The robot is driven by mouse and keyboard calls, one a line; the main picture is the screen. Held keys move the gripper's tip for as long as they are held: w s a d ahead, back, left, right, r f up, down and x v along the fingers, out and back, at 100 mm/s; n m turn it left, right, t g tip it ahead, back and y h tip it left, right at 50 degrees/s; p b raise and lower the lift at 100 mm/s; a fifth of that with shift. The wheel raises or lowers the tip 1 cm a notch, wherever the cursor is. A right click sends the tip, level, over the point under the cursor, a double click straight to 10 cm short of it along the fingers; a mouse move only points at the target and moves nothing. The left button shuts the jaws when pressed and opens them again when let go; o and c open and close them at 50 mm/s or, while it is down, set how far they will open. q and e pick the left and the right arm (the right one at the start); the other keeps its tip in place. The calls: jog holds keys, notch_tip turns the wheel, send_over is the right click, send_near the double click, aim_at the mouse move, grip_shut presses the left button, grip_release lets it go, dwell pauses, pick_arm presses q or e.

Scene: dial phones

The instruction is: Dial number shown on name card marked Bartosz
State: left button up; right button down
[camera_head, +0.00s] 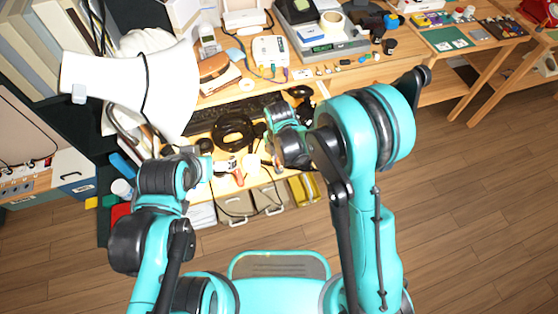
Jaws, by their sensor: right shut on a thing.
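My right gripper (268,152) reaches in over the front of the workbench. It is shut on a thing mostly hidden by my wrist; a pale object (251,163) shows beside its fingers. My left gripper (207,167) is near the bench's front edge, left of the right one, with its fingers too small and covered to read. A white handset-like phone (208,40) with a small grey display stands upright at the back of the bench. I cannot make out any name card marked Bartosz, or any readable number.
A white box with coloured plugs (270,51), a brown case (217,73), a scale (328,45) and a black keyboard (228,113) crowd the bench. A large white lampshade-like thing (170,85) rises at the left. Wooden floor (460,220) is clear at the right.

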jog(key=shift+f, duration=0.4)
jog(key=c, duration=1.5)
grip_release()
jog(key=shift+o, duration=0.2)
jog(key=shift+r, duration=0.1)
notch_tip(320, 180, up, 12)
